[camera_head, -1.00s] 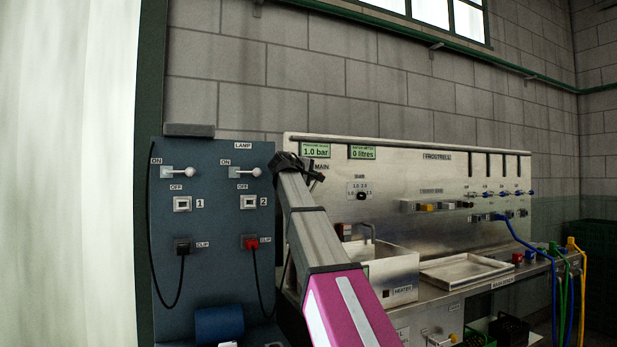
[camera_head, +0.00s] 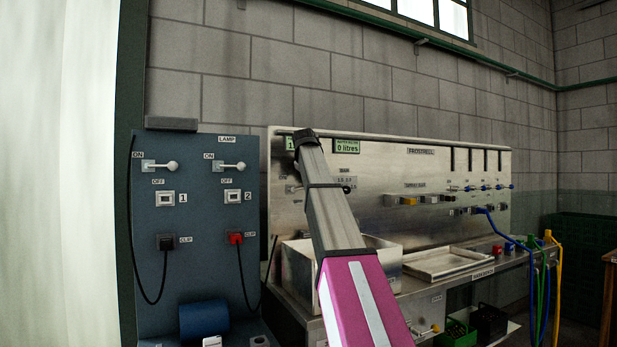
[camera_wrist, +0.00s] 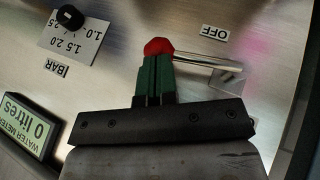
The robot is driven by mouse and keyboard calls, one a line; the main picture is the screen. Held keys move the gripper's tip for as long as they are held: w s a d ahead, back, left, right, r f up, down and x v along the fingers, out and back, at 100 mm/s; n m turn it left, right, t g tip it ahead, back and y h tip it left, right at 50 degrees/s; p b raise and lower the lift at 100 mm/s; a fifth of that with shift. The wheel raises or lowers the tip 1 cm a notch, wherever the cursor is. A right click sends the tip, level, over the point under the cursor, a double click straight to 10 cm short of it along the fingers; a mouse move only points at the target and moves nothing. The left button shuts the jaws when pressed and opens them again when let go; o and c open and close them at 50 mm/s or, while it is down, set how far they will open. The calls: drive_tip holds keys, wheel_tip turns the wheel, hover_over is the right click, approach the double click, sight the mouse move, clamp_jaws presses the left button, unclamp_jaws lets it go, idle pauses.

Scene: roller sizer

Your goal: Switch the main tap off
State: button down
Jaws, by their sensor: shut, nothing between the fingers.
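The main tap's lever shows in the wrist view as a metal rod (camera_wrist: 205,60) with a red knob (camera_wrist: 159,46) at its end. An OFF label (camera_wrist: 215,32) is on the panel beside the rod. My gripper (camera_wrist: 157,62) is shut, its green fingers together and empty. The fingertips are right at the red knob and overlap it in the picture; I cannot tell if they touch. In the head view my arm covers the gripper and most of the tap area of the steel panel (camera_head: 400,165).
A BAR dial (camera_wrist: 70,18) and a water meter display (camera_wrist: 27,125) reading 0 litres are close by on the panel. A blue lamp board (camera_head: 205,260) with two switches stands left of the bench. A sink (camera_head: 385,255) and a tray (camera_head: 450,262) lie below the panel.

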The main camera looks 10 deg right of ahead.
drive_tip(key=shift+d+f, duration=0.2)
drive_tip(key=shift+f, duration=0.45)
idle(0.3)
drive_tip(key=d+v, duration=0.1)
drive_tip(key=v, duration=1.3)
drive_tip(key=shift+w+d+r, duration=0.15)
drive_tip(key=shift+d+r, duration=0.05)
drive_tip(key=shift+r, duration=0.25)
